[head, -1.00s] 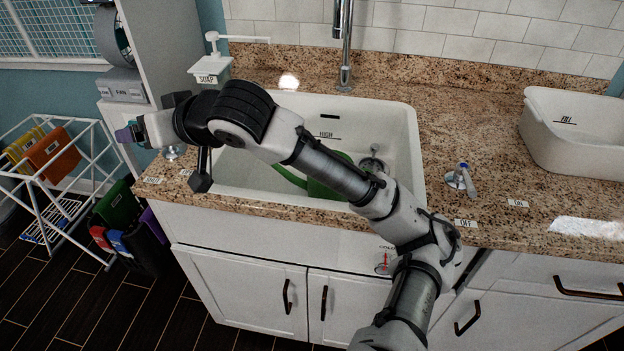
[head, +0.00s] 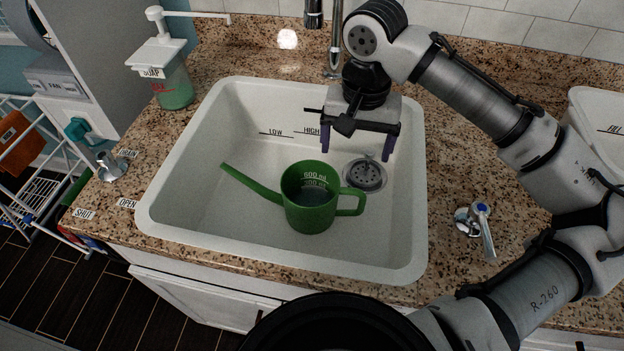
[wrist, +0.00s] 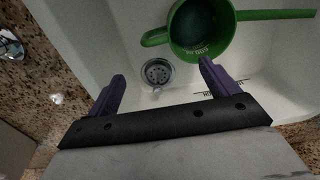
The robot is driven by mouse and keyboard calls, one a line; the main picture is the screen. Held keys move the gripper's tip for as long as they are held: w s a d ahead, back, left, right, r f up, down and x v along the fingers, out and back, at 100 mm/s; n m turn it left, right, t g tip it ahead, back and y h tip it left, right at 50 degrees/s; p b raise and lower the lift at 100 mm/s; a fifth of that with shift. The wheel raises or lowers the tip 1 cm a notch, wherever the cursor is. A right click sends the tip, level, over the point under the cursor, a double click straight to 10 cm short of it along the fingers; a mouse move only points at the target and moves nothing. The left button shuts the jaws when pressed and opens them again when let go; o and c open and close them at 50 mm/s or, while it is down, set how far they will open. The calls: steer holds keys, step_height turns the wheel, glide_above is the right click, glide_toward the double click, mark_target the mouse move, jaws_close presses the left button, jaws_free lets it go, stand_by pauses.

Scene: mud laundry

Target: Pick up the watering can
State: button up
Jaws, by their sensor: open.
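The green watering can (head: 308,197) stands upright in the white sink (head: 190,190), its spout pointing to the left and its handle to the right. Markings for volume show inside it, and its inside looks darker low down. In the wrist view the can (wrist: 200,28) is at the top, with the handle on its left side. My gripper (head: 357,145) is open and empty, pointing down over the back right of the sink, above and behind the can's handle. Its purple fingers (wrist: 158,90) are apart, with the drain between and beyond them. Nothing touches the can.
The drain (head: 365,173) lies right of the can. The faucet (head: 335,40) rises behind my gripper. A soap dispenser (head: 172,85) stands at the back left of the granite counter (head: 440,220). Valve handles stand left (head: 110,165) and right (head: 481,225). A white basin (head: 598,105) is at the far right.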

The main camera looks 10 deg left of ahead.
mark_target(352, 189)
step_height(352, 189, down, 8)
steer(key=shift+s+d+f, duration=0.1)
steer(key=shift+s+f, duration=0.05)
steer(key=shift+s+d+f+p, duration=0.1)
steer(key=shift+f+p, duration=0.25)
steer(key=shift+f, duration=1)
steer(key=shift+s+d+f+p, duration=0.1)
steer(key=shift+f+p, duration=0.2)
steer(key=shift+f, duration=1.05)
steer(key=shift+c, duration=0.2)
steer(key=c, duration=1.4)
steer(key=shift+c, duration=1.1)
steer(key=shift+r, duration=0.1)
steer(key=shift+r, duration=0.1)
